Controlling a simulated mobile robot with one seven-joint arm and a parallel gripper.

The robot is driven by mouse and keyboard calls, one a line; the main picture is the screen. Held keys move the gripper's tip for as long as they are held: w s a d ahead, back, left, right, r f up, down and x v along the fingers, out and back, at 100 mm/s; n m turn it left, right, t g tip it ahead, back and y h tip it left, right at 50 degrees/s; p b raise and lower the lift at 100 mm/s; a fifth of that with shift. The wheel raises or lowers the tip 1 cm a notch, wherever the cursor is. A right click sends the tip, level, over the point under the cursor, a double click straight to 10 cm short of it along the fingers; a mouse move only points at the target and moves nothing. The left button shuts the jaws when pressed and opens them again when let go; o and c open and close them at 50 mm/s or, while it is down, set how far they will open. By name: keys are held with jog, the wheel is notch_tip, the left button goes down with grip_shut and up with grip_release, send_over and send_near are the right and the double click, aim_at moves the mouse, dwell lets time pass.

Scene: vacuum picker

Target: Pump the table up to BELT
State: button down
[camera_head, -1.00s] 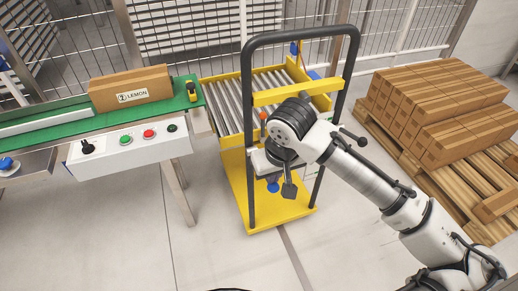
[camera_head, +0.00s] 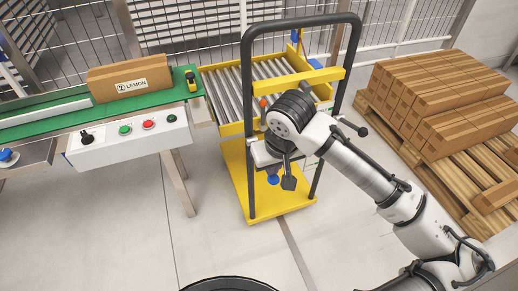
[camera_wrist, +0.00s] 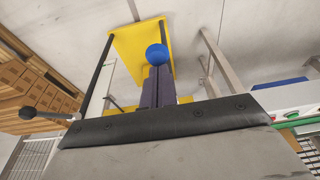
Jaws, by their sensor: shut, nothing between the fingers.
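The yellow lift table (camera_head: 238,128) with a roller top stands right of the green conveyor belt (camera_head: 60,124). Its roller top looks slightly below the belt; the exact gap is unclear. No BELT mark is readable. A blue ball knob (camera_head: 273,180) shows low at the table's front, below my wrist. In the wrist view the same blue knob (camera_wrist: 157,54) is at the tips of my gripper (camera_wrist: 158,72). My gripper's dark fingers are together with nothing between them. Whether they touch the knob cannot be told. In the head view my wrist hides part of the table front.
A LEMON carton (camera_head: 130,78) sits on the belt. A control box (camera_head: 130,142) with coloured buttons is on its front. The table's black push frame (camera_head: 249,110) rises around my wrist. A pallet of cartons (camera_head: 440,100) stands at right. The floor left of the table is open.

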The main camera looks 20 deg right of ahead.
aim_at(275, 180)
jog(key=shift+s+f+b, duration=0.15)
jog(key=shift+f+b, duration=0.15)
jog(key=shift+f, duration=0.25)
jog(key=shift+s+f+b, duration=0.15)
jog(key=shift+f+b, duration=0.15)
jog(key=shift+f, duration=0.25)
jog(key=shift+s+f+b, duration=0.1)
jog(key=shift+f+b, duration=1.1)
jog(key=shift+f, duration=0.3)
jog(key=shift+f, duration=0.1)
jog(key=b+x, duration=0.2)
jog(key=shift+s+f, duration=0.1)
jog(key=shift+f, duration=0.4)
